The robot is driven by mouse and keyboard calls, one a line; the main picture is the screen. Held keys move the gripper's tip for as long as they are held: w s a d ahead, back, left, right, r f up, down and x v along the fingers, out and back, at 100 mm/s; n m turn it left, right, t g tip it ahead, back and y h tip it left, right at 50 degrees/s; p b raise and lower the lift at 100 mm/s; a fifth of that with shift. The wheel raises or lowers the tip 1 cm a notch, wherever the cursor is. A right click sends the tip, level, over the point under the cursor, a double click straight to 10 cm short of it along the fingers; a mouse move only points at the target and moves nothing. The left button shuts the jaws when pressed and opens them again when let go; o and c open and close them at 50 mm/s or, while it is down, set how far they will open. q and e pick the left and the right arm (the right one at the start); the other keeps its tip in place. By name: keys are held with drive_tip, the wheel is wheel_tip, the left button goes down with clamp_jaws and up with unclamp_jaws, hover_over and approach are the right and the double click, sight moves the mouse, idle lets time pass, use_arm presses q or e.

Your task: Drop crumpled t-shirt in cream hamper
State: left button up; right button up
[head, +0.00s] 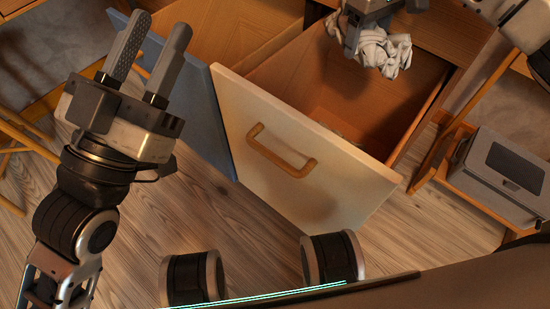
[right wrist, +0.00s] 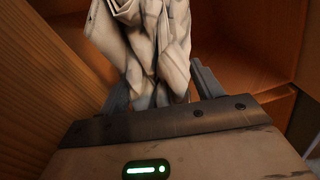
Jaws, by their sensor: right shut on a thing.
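The crumpled t-shirt (head: 382,52), pale grey-white, hangs over the open cream-fronted hamper drawer (head: 310,150). My right gripper (head: 352,22) is shut on the t-shirt near the top of the head view. In the right wrist view the t-shirt (right wrist: 150,45) is bunched between the two fingers, with wooden walls around it. The hamper is pulled out, with a wooden loop handle (head: 282,150) and a wooden inside. Its floor is partly in shadow. My left gripper (head: 150,55) is open and empty at the left, above the floor and in front of a blue-grey drawer front.
The blue-grey drawer front (head: 195,100) of a second open drawer stands left of the cream one. A grey box (head: 500,170) sits in a wooden frame at the right. A wooden chair (head: 25,135) is at the left edge. Wood floor is clear in front of the hamper.

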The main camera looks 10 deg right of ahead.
use_arm(q)
drive_tip(key=shift+s+r+m+h, duration=0.15)
drive_tip(key=shift+r+m+h, duration=0.2)
drive_tip(key=shift+m, duration=0.15)
use_arm(e)
drive_tip(key=shift+f, duration=0.15)
drive_tip(key=o, duration=1.1)
drive_tip(key=shift+o, duration=0.2)
drive_tip(key=shift+r, duration=0.4)
wheel_tip(320, 180, up, 6)
drive_tip(key=p, duration=0.3)
drive_tip(key=shift+r, duration=0.45)
use_arm(q)
wheel_tip(320, 180, down, 6)
drive_tip(key=n+g+y, duration=0.2)
drive_tip(key=n+y, duration=0.2)
drive_tip(key=n, duration=0.1)
drive_tip(key=shift+d+r+n, duration=0.1)
drive_tip(key=shift+n, duration=0.3)
